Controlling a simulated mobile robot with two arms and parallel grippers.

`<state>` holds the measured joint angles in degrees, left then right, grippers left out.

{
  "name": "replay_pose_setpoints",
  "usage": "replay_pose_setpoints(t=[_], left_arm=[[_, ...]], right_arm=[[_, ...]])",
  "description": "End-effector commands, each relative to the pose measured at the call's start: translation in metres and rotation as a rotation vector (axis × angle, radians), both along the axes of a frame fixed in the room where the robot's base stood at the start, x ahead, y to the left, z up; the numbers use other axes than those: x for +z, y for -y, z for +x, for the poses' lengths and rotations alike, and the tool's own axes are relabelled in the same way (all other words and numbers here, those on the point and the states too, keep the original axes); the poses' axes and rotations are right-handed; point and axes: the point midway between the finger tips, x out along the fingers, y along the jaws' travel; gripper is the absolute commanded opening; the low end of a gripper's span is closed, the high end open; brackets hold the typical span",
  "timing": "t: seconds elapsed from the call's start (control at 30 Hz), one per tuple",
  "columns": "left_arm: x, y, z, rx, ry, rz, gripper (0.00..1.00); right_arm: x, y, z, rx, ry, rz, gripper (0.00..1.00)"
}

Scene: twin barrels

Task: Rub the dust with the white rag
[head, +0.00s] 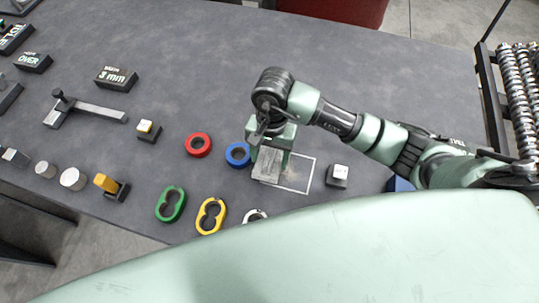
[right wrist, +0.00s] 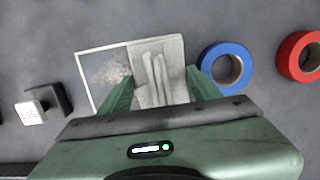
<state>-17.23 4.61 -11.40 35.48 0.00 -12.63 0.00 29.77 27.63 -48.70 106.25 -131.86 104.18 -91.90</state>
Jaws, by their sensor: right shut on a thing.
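My right gripper (head: 268,158) is shut on the white rag (head: 268,165), a folded light-grey cloth, over the left part of a white outlined rectangle (head: 309,176). In the right wrist view, the rag (right wrist: 157,68) sits between the green fingers (right wrist: 155,92) and covers one side of the rectangle. The dust (right wrist: 112,70) shows there as a pale speckled patch beside the rag, inside the outline. In the head view the dust is faint. I cannot tell how firmly the rag touches the table. My left gripper is not in view.
A blue ring (head: 238,155) lies close to the gripper, with a red ring (head: 198,145) beyond it. A dark block with a white top (head: 337,176) stands right of the outline. Green (head: 171,204) and yellow (head: 211,215) double rings lie near the front edge. The table's far middle is clear.

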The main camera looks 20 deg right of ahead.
Motion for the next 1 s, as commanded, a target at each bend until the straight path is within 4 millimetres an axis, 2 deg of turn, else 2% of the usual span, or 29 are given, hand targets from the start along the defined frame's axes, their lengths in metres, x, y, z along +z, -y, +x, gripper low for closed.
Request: replay_pose_setpoints(t=[0.7,1.0], left_arm=[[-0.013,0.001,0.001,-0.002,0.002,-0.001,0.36],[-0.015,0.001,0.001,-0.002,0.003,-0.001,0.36]], right_arm=[[-0.012,0.001,0.0,0.0,-0.001,-0.001,0.31],[-0.012,0.02,-0.013,-0.001,0.0,-0.003,0.31]])
